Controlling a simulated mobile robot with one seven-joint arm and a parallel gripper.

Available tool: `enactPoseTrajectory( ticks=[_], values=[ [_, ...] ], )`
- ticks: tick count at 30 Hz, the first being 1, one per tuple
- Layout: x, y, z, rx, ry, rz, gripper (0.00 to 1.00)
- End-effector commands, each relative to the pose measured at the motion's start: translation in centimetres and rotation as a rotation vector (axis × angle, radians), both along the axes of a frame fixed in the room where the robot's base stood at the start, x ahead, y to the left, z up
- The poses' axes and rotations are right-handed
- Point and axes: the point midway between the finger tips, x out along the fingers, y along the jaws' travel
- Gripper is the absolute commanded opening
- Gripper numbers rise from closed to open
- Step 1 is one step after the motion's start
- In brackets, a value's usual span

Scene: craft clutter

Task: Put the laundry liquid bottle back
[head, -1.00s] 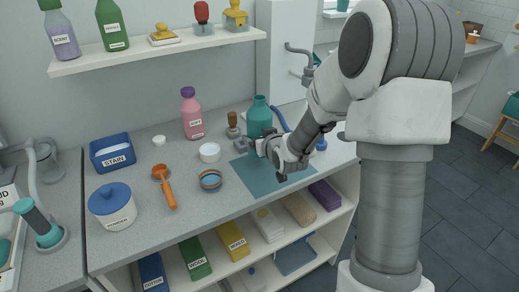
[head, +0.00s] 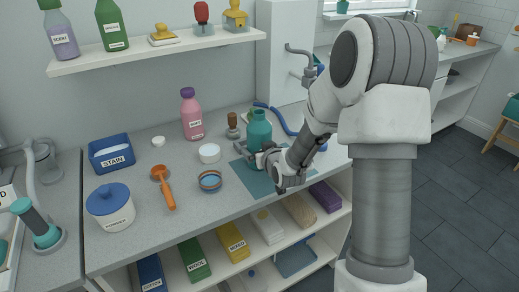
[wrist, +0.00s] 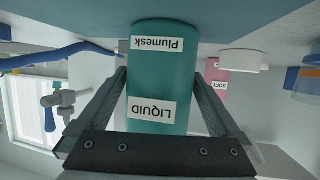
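The teal laundry liquid bottle (head: 258,128) stands upright at the blue-teal mat (head: 257,184) on the grey counter. In the wrist view, which is upside down, the bottle (wrist: 160,80) shows its "LIQUID" and "Plumesk" labels. My gripper (head: 262,155) is at the bottle's front side, with one finger on each side of it. In the wrist view the fingers (wrist: 160,78) close in against the bottle's sides. The bottle's base is at the mat; I cannot tell whether it touches. My gripper hides its lower part in the head view.
A blue pipe or hose (head: 280,120) lies behind the bottle. A stamp (head: 233,127), white jar (head: 209,153), tape roll (head: 210,181) and pink SOFT bottle (head: 191,115) stand to the left. The wall shelf (head: 160,50) holds two bottles and several stamps.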

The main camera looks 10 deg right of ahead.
Motion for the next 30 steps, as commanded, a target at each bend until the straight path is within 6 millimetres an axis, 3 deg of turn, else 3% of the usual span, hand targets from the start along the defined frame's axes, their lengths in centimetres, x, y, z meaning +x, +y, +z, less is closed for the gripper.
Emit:
enactPoseTrajectory(
  ticks=[9,24,30],
  values=[
    [-0.3,0.0,0.6,0.0,0.0,0.0,1.0],
    [-8.8,-1.1,4.1,-0.001,-0.001,-0.001,1.0],
    [-10.6,-1.3,4.8,0.001,0.0,-0.001,1.0]
  ],
)
